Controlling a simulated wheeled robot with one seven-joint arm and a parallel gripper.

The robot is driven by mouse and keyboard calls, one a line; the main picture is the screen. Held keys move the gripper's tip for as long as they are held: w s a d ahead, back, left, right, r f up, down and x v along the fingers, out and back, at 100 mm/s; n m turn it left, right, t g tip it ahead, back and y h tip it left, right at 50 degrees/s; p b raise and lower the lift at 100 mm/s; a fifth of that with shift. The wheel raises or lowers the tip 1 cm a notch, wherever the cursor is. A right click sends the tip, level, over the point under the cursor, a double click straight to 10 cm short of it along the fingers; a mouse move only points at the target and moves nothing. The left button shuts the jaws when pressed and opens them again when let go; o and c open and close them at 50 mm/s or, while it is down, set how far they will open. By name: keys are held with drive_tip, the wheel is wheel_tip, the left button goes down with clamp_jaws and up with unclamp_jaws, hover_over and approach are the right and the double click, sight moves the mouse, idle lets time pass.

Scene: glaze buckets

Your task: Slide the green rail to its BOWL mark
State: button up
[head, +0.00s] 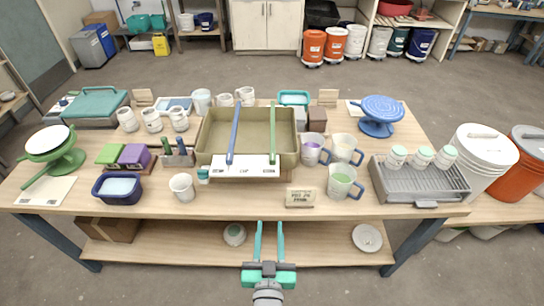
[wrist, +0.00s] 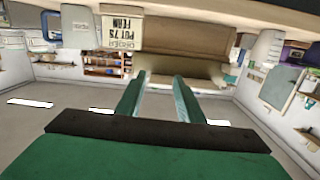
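The green rail (head: 272,132) lies front to back across the olive bin (head: 204,150), right of a blue rail (head: 234,136). Its near end meets a white strip (head: 250,168) with dark marks along the bin's front; I cannot read which mark is BOWL. My gripper (head: 269,226) is open and empty, low in front of the table's front edge and apart from the rail. In the wrist view its two teal fingers (wrist: 160,100) stand apart with nothing between them. The rail is not identifiable in the wrist view.
A card (head: 300,197) reading "POT 75 FERN" stands at the table's front, also in the wrist view (wrist: 122,32). Mugs (head: 340,182) stand right of the bin, a white cup (head: 182,187) left. A lower shelf (head: 320,246) holds a bowl and a plate.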

approach(273, 161)
drive_tip(key=w, duration=0.2)
drive_tip(key=shift+n+t, duration=0.3)
drive_tip(key=shift+t, duration=0.1)
drive_tip(key=w, duration=1)
drive_tip(key=shift+d+f, duration=0.1)
drive_tip(key=shift+f, duration=0.25)
drive_tip(key=shift+c, duration=0.3)
clamp_jaws()
